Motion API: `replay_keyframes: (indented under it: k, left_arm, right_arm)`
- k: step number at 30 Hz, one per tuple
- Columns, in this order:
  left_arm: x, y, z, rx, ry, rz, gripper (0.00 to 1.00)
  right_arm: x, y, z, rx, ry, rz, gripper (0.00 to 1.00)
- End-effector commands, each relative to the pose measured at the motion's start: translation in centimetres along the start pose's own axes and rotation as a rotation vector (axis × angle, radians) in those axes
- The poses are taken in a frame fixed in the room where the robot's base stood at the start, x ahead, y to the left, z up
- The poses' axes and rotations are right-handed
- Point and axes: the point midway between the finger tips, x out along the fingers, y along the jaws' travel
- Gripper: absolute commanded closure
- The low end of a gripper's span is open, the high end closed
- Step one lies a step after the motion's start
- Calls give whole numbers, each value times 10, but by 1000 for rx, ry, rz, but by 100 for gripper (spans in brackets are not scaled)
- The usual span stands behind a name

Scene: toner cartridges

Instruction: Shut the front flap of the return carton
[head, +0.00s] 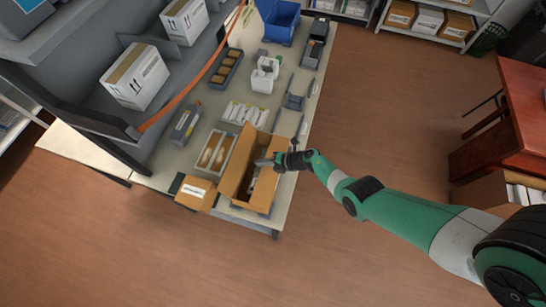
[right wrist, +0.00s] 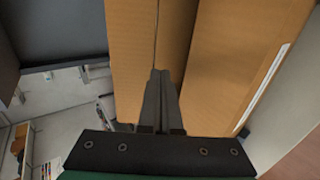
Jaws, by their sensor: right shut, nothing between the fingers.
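The return carton (head: 235,175) is a tall brown cardboard box at the near end of the bench in the head view. Its top looks at least partly open, with the inside showing. My right gripper (head: 264,162) is over the carton, reaching in from the right side. In the right wrist view, the right gripper (right wrist: 160,76) is shut and empty, its tips close against brown cardboard panels (right wrist: 225,60) beside a narrow dark seam. I cannot tell whether they touch. Which panel is the front flap is unclear. My left gripper is out of view.
A small brown box with a white label (head: 197,192) is left of the carton. A blue bin (head: 279,20) is at the far end. Open floor lies in front.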

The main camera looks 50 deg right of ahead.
Motion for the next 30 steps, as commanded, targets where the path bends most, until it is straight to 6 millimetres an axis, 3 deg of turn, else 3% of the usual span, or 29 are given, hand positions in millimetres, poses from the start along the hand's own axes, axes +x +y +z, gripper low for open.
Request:
replay_keyframes:
  k: [11,24,30]
  left_arm:
    - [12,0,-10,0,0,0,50]
    - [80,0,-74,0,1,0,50]
    - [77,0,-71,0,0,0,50]
  right_arm:
    - [-9,13,0,-1,0,0,100]
    - [-66,93,-2,-4,3,1,100]
    - [-76,109,-1,-7,4,6,100]
